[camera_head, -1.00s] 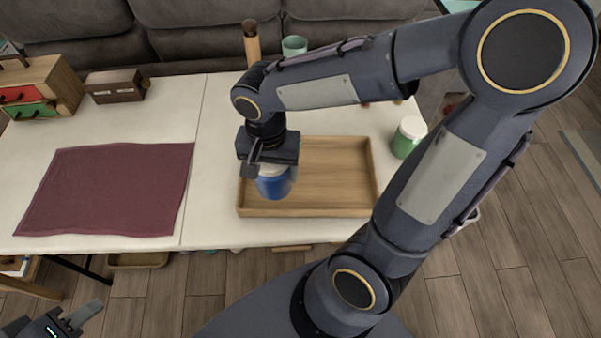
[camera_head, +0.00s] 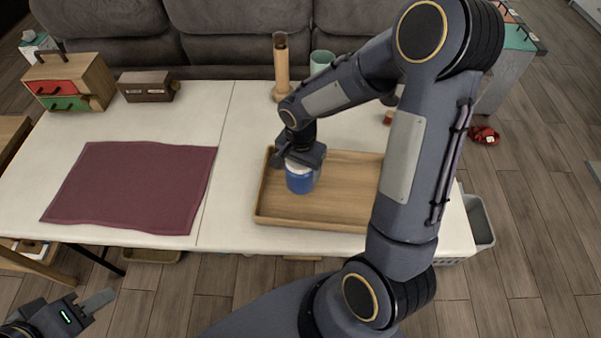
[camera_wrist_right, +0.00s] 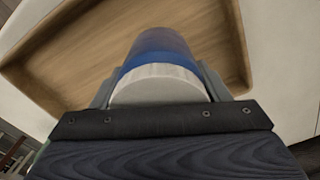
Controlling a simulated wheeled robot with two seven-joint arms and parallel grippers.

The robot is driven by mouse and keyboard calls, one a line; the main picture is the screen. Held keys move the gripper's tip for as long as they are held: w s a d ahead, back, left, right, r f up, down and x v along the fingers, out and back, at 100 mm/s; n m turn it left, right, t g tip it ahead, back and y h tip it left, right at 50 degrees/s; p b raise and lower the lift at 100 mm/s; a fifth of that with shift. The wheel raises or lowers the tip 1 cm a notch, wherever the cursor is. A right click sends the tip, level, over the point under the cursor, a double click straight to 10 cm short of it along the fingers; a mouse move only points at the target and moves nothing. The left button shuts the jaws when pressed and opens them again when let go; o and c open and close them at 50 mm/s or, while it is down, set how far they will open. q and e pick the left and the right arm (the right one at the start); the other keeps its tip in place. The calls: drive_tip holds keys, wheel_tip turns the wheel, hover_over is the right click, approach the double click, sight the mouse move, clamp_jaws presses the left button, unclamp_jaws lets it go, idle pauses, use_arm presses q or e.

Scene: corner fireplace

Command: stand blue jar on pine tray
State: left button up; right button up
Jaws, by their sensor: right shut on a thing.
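The blue jar (camera_head: 300,183) with a white lid is upright over the left part of the pine tray (camera_head: 340,205). My right gripper (camera_head: 301,168) is shut on the jar from above. In the right wrist view, the jar (camera_wrist_right: 160,48) sits between the two fingers (camera_wrist_right: 160,80), its pale lid nearest the camera, with the tray floor (camera_wrist_right: 85,60) around it. I cannot tell whether the jar's base touches the tray. My right arm hides the tray's right end. My left gripper (camera_head: 92,305) is at the lower left, away from the table; its opening is unclear.
A maroon cloth (camera_head: 130,188) lies on the white table (camera_head: 225,225) at left. A drawer box (camera_head: 70,82), a brown box (camera_head: 147,86), a wooden cylinder (camera_head: 281,70) and a pale green cup (camera_head: 321,61) stand along the back. A grey sofa (camera_head: 210,45) is behind.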

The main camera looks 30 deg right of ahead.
drive_tip(key=shift+w+d+f, duration=0.1)
drive_tip(key=shift+w+f, duration=0.15)
drive_tip(key=shift+f, duration=1.65)
drive_tip(key=shift+f+b, duration=0.25)
drive_tip(key=shift+b, duration=0.1)
drive_tip(key=o, duration=1.1)
drive_tip(key=shift+r, duration=0.1)
